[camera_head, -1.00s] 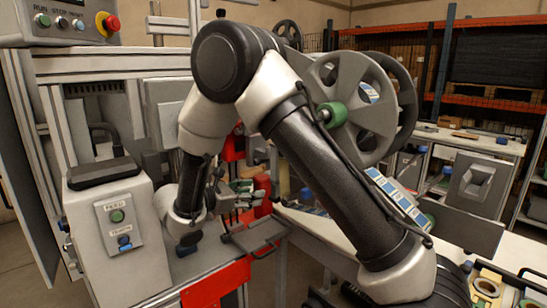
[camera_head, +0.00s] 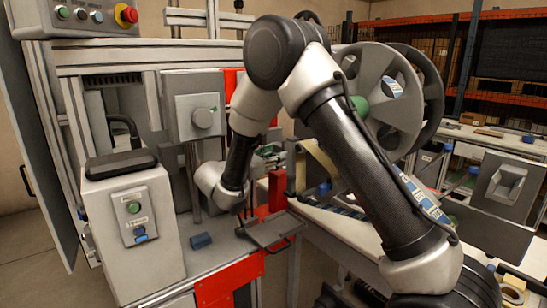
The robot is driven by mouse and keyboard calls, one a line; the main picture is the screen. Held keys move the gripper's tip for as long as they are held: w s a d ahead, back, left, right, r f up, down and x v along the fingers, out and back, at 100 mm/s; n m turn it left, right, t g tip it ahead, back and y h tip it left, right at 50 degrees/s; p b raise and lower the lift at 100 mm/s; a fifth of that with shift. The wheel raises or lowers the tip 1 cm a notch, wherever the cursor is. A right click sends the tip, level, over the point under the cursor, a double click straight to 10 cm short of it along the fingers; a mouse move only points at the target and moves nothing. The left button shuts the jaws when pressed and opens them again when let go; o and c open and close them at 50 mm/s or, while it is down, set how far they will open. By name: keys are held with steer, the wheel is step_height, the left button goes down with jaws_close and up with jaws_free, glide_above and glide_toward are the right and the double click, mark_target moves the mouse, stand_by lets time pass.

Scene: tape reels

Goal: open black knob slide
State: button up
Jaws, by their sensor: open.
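No part is clearly recognisable as the black knob slide. A dark plate with a bent black handle (camera_head: 268,242) lies flat at the front of the machine bed, and I cannot tell if it is the slide. My gripper (camera_head: 270,154) is open, small in view and partly covered by my own arm. It is above and behind the dark plate, beside red machine parts, and nothing shows between its fingers.
A grey box with a green button (camera_head: 133,207) stands at left, below a control panel with a red emergency stop (camera_head: 128,14). Large grey reels (camera_head: 398,97) stand behind my arm at right.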

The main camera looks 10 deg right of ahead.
jaws_close()
steer(key=w+a, duration=0.2)
steer(key=w, duration=0.4)
steer(key=shift+w+a, duration=0.35)
jaws_free()
steer(key=shift+s, duration=0.1)
